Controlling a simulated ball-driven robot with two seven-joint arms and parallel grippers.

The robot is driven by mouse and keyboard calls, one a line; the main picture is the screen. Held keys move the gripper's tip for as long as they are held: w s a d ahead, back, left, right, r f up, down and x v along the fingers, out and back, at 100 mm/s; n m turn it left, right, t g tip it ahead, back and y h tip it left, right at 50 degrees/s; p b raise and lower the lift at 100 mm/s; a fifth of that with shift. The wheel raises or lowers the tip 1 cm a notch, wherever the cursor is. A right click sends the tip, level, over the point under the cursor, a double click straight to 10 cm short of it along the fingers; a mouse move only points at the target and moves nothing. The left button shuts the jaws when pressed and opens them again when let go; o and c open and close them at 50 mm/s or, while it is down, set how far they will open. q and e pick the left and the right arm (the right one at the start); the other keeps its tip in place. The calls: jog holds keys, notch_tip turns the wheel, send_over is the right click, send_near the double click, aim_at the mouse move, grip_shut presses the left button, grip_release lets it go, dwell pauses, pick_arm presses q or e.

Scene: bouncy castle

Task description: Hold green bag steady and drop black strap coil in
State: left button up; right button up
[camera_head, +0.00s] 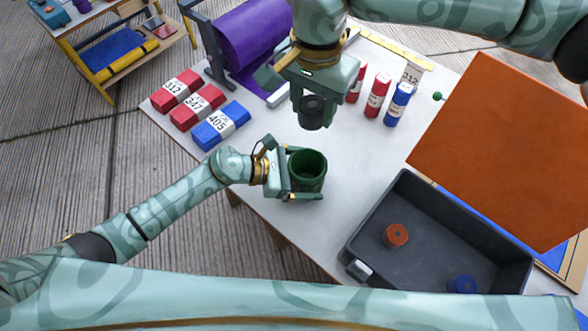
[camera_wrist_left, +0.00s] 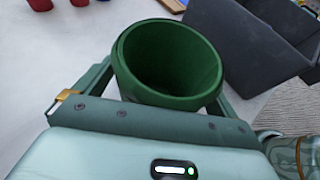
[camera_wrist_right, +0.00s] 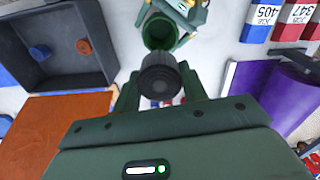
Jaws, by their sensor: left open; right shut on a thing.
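The green bag (camera_head: 307,170) stands upright on the white table, round and open at the top, and looks empty in the left wrist view (camera_wrist_left: 172,60). My left gripper (camera_head: 312,172) is open, with its fingers on either side of the bag. The black strap coil (camera_head: 312,113) is a dark cylinder. My right gripper (camera_head: 318,95) is shut on it and holds it in the air. In the right wrist view the coil (camera_wrist_right: 160,78) shows in front of the bag (camera_wrist_right: 160,32), overlapping its lower edge.
A grey bin (camera_head: 400,184) holds an orange coil (camera_head: 396,235) and a blue coil (camera_head: 462,285). Red and blue labelled blocks (camera_head: 220,125) lie at the left. Red and blue cylinders (camera_head: 376,95) stand behind. A purple roll (camera_head: 250,35) and an orange panel (camera_head: 500,140) flank the table.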

pick_arm(q)
jog(key=shift+c, duration=0.4)
jog(key=c, duration=1.2)
pick_arm(e)
send_over(309, 149)
jog(key=s, duration=0.4)
jog(key=shift+w+f, duration=0.15)
jog(key=shift+f, duration=3.1)
jog(key=shift+w+f, duration=0.1)
jog(key=shift+f, duration=3.15)
jog(key=o, duration=1.1)
notch_tip(309, 149, up, 12)
